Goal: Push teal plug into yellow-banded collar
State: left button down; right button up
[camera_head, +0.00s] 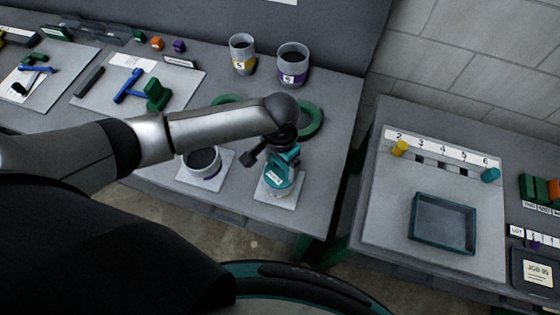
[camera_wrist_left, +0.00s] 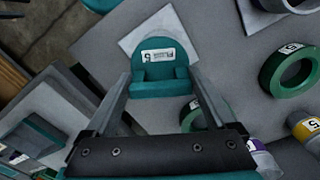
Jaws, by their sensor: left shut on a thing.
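The teal plug (camera_head: 284,161), with a white label, shows upright at a pale square plate (camera_head: 290,204); it also shows in the wrist view (camera_wrist_left: 158,67). Whether its bottom touches the plate is hard to tell. My left gripper (camera_head: 277,150) is above it, shut on its upper part; the two fingers flank it in the wrist view (camera_wrist_left: 155,98). The yellow-banded collar (camera_head: 241,64) stands upright and open-topped at the back of the bench, beyond the gripper. My right gripper is not in view.
A purple-banded collar (camera_head: 293,72) stands right of the yellow one. A plain grey collar (camera_head: 202,172) sits on another plate to the left. A green ring (camera_head: 314,122) lies behind my gripper. A second bench (camera_head: 385,216) with a teal-rimmed tray (camera_head: 412,224) stands right, across a gap.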

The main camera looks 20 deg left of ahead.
pick_arm(q)
jog(key=shift+f, duration=0.25)
grip_release()
notch_tip(320, 180, up, 15)
jog(key=p, duration=0.1)
jog(key=shift+r, duration=0.15)
dwell(0.4)
